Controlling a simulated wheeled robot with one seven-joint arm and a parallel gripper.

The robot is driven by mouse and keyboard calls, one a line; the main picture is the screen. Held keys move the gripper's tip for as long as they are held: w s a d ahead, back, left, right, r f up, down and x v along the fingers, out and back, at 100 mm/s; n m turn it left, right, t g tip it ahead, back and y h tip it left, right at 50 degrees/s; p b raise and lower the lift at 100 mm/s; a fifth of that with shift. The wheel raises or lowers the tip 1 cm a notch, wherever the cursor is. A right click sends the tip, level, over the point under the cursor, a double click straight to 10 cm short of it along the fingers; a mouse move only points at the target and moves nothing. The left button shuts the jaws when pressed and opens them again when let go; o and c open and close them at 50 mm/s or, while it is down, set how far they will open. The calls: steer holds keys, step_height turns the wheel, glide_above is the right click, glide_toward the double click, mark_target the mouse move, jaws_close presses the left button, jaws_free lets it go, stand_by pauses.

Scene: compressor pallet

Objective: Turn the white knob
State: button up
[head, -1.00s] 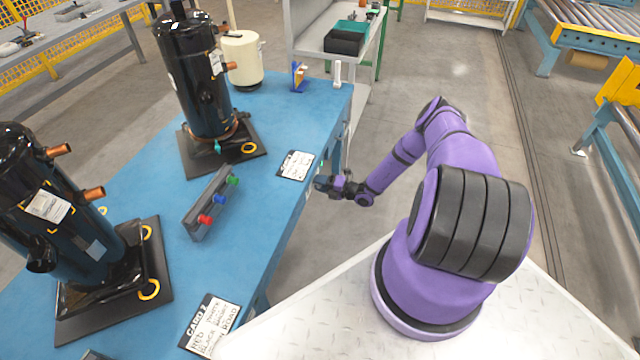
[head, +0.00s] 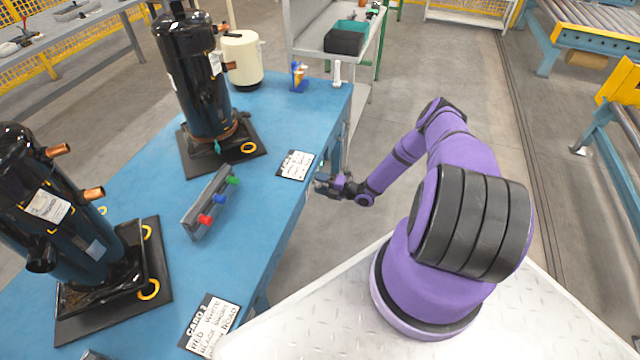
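I cannot make out a white knob for certain. A dark bar (head: 196,226) on the blue table carries a red knob (head: 205,219), a blue knob (head: 220,199) and a green knob (head: 233,180). A small white upright piece (head: 337,72) stands at the table's far right corner; I cannot tell whether it is a knob. My gripper (head: 321,184) is just off the table's right edge, near the far printed card and apart from the knob bar. It is small and dark, and I cannot tell whether its fingers are open. I see nothing held in it.
Two black compressors (head: 193,80) (head: 62,215) stand on dark mats on the blue table (head: 262,215). A cream canister (head: 242,58) is behind. Printed cards (head: 296,165) (head: 213,325) lie near the right edge.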

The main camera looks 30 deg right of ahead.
steer(key=v, duration=1)
steer(key=shift+s+d, duration=0.2)
steer(key=shift+s, duration=0.1)
stand_by(0.4)
